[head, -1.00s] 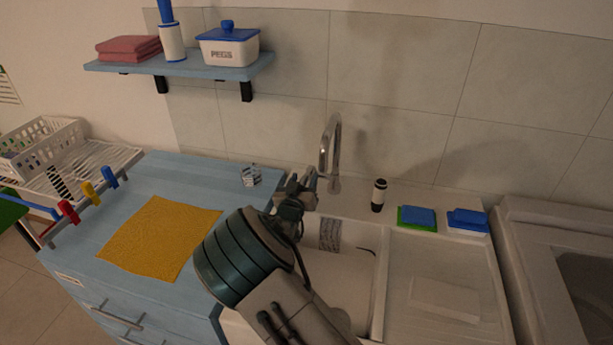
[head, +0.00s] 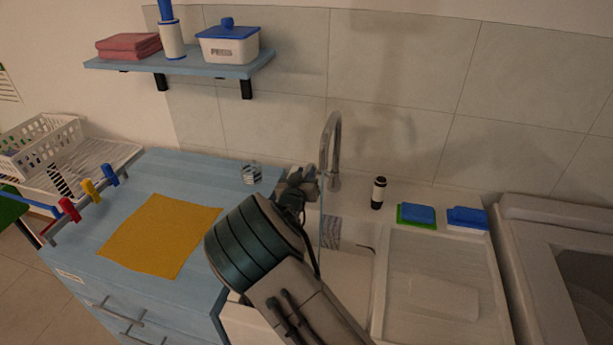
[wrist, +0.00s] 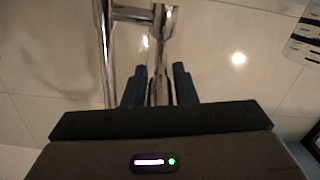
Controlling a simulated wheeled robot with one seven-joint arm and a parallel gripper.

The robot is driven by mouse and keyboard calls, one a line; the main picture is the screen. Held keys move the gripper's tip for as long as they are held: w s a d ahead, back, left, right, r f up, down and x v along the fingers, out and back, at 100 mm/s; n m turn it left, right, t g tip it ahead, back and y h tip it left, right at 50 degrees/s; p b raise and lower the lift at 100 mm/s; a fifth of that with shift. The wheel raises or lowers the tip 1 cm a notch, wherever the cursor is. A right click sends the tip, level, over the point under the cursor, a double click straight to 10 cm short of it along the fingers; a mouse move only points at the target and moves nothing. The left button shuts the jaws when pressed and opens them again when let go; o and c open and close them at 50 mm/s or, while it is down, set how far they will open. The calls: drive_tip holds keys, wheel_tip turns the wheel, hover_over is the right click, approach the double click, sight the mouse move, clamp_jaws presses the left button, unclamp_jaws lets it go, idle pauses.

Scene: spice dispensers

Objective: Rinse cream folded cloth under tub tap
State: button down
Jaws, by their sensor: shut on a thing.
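The chrome tub tap (head: 334,135) rises behind the tub (head: 345,280), with its spout over the basin. A thin bluish vertical line like a water stream (head: 321,222) falls below the spout. My gripper (head: 306,185) is beside the tap's lower part. In the wrist view, my gripper (wrist: 159,82) has its dark fingers shut on a chrome tap lever (wrist: 157,60) between them. A pale flat rectangle (head: 443,298), possibly the cream folded cloth, lies on the ribbed board right of the basin. My arm hides part of the tub.
A grey striped piece (head: 332,231) shows inside the basin. A dark bottle (head: 378,193) and sponges (head: 417,214) stand on the back ledge. A glass (head: 251,174) and a yellow cloth (head: 162,235) are on the blue counter (head: 205,180). A shelf (head: 180,70) hangs above.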

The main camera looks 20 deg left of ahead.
drive_tip(key=c, duration=1.2)
unclamp_jaws()
drive_tip(key=shift+o, duration=0.2)
drive_tip(key=s+r+b, duration=0.1)
drive_tip(key=s+b, duration=0.1)
drive_tip(key=s, duration=1.1)
drive_tip(key=shift+s+d+r+b, duration=0.15)
drive_tip(key=shift+s+d+b, duration=0.15)
drive_tip(key=shift+s, duration=0.1)
